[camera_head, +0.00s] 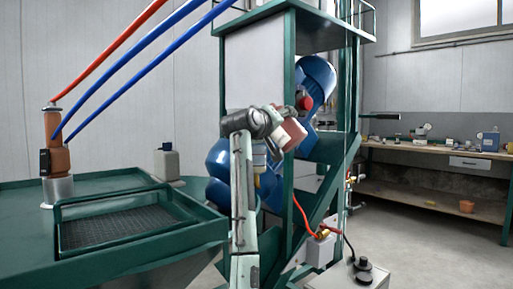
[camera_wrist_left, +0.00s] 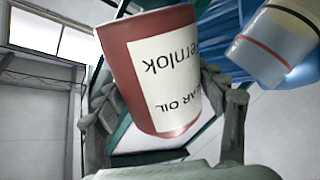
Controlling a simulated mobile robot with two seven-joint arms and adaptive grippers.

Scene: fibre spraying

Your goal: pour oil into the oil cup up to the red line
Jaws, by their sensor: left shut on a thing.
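My left gripper (camera_head: 277,119) is shut on a dark red oil can (camera_head: 291,134) and holds it in the air, tilted, in front of the green machine frame. In the left wrist view the can (camera_wrist_left: 158,70) sits between the two fingers of the gripper (camera_wrist_left: 162,95). Its white label reads upside down there, with "OIL" visible. A pale, see-through oil cup (camera_wrist_left: 275,42) with a red line and a dark line shows at the upper right of the left wrist view, beside the can. Any oil level inside is not clear. My right gripper is out of view.
The green machine frame (camera_head: 288,85) and blue machine parts (camera_head: 318,80) stand close behind the can. A green tank with a grating (camera_head: 115,226) is at the left, with a grey canister (camera_head: 166,162) behind it. A workbench (camera_head: 450,154) stands at the right.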

